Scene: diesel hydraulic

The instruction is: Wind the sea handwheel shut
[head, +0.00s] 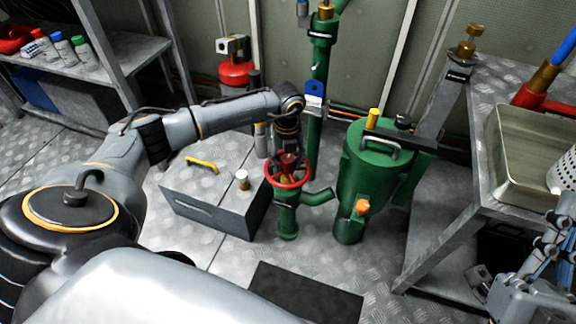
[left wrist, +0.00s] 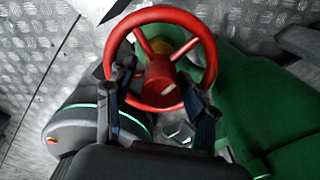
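The red handwheel (head: 303,180) sits on a green valve body (head: 288,218) standing on the floor. It also shows in the left wrist view (left wrist: 208,52), with spokes and a round red hub (left wrist: 160,85). My left gripper (head: 289,154) points down over the wheel from above. In the left wrist view its two dark fingers (left wrist: 160,82) are spread on opposite sides of the hub, with gaps between. I cannot tell whether a finger touches the rim or a spoke. Part of my right gripper (head: 545,250) shows at the right edge; its fingers are unclear.
A green strainer pot (head: 360,180) stands close right of the valve. A grey box (head: 220,200) with a yellow handle stands to its left. A green pipe with a blue tag (head: 314,88) rises behind. A bench with a metal tray (head: 520,150) is at right. A dark mat (head: 305,292) lies in front.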

